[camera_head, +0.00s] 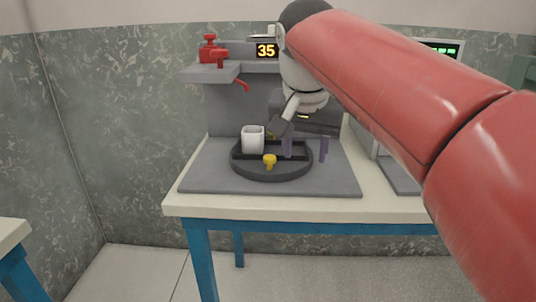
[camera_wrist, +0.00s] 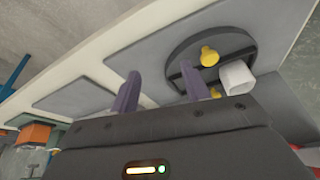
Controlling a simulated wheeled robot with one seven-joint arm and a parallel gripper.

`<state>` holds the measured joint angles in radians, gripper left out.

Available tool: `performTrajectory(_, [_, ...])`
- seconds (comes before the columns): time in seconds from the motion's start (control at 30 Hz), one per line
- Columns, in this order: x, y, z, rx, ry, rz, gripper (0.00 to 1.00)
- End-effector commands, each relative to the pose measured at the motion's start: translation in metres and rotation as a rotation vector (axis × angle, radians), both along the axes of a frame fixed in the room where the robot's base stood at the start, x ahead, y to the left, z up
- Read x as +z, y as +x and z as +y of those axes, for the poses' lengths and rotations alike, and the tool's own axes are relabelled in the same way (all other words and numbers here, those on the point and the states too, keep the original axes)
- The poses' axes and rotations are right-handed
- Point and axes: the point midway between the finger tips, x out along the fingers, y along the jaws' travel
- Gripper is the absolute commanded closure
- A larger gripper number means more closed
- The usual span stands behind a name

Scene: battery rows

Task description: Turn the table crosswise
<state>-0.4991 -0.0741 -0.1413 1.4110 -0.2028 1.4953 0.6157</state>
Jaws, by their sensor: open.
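The table is a round dark turntable (camera_head: 292,174) on a grey plate, with a raised dark bar across it. A yellow knob (camera_head: 269,160) stands on its near side; another yellow bit shows behind, partly hidden by my gripper. A white cup (camera_head: 252,139) stands on its left part. My gripper (camera_head: 305,150) is open with two purple fingers, pointing down at the turntable's right side. In the wrist view, one finger of my gripper (camera_wrist: 160,90) overlaps the turntable (camera_wrist: 187,45), near the white cup (camera_wrist: 237,79); the other is off it. Contact cannot be told.
The grey plate (camera_head: 210,180) lies on a cream bench (camera_head: 300,207) with blue legs. Behind stands a grey column with a red fixture (camera_head: 210,52) and a display reading 35 (camera_head: 266,50). A grey machine stands at right. The plate's front strip is clear.

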Motion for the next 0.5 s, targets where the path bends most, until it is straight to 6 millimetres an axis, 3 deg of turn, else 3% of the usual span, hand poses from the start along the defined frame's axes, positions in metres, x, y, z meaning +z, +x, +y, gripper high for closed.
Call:
performTrajectory(0.03, [0.006,0.012,0.019,-0.02,-0.009,0.0,0.53])
performTrajectory(0.2, [0.025,0.029,0.061,-0.111,-0.027,-0.011,0.53])
performTrajectory(0.37, [0.032,0.032,0.078,-0.152,-0.033,-0.019,0.53])
performTrajectory(0.5, [0.021,0.036,0.078,-0.16,-0.035,-0.019,0.53])
